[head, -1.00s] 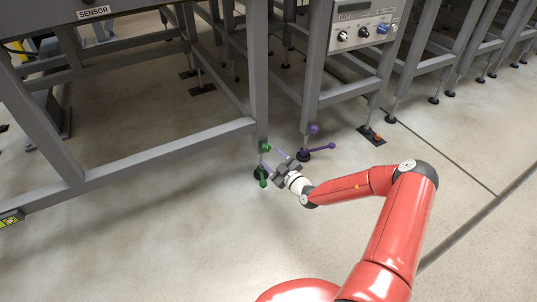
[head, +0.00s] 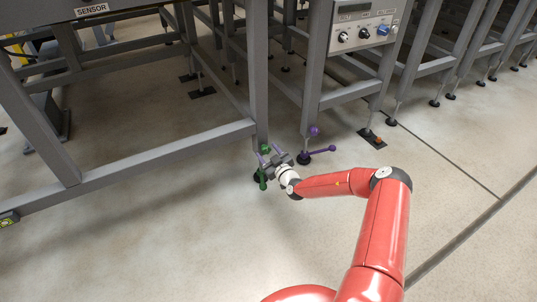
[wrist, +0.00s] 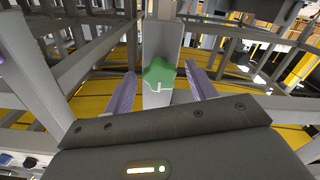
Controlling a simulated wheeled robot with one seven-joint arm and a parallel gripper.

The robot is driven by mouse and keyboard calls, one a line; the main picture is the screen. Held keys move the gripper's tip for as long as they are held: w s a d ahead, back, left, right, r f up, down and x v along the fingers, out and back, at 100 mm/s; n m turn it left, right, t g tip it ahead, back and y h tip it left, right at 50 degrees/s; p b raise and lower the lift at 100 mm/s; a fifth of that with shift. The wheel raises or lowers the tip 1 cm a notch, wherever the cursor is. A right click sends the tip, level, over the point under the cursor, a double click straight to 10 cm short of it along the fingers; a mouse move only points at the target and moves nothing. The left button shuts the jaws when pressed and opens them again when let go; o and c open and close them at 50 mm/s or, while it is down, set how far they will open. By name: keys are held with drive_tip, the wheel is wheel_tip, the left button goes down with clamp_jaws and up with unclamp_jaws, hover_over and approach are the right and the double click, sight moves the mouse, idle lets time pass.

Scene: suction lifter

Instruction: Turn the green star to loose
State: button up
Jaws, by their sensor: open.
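The green star (wrist: 159,74) is a lobed knob on the grey post in the wrist view, with a small white mark on its lower part. In the head view a small green part of it (head: 265,148) shows beside my gripper near the foot of the post. My gripper (wrist: 161,88) is open, with one purple finger on each side of the star in the picture. I cannot tell whether either finger touches it. In the head view my gripper (head: 264,156) is at the leg's foot. A green lever (head: 263,178) hangs just below it.
A purple knob (head: 314,131) and a purple lever (head: 322,152) are on the leg to the right. A control box (head: 362,27) is above that leg. A grey frame beam (head: 165,154) runs to the left. The floor (head: 170,235) in front is clear.

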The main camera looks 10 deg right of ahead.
drive_tip(key=c, duration=1)
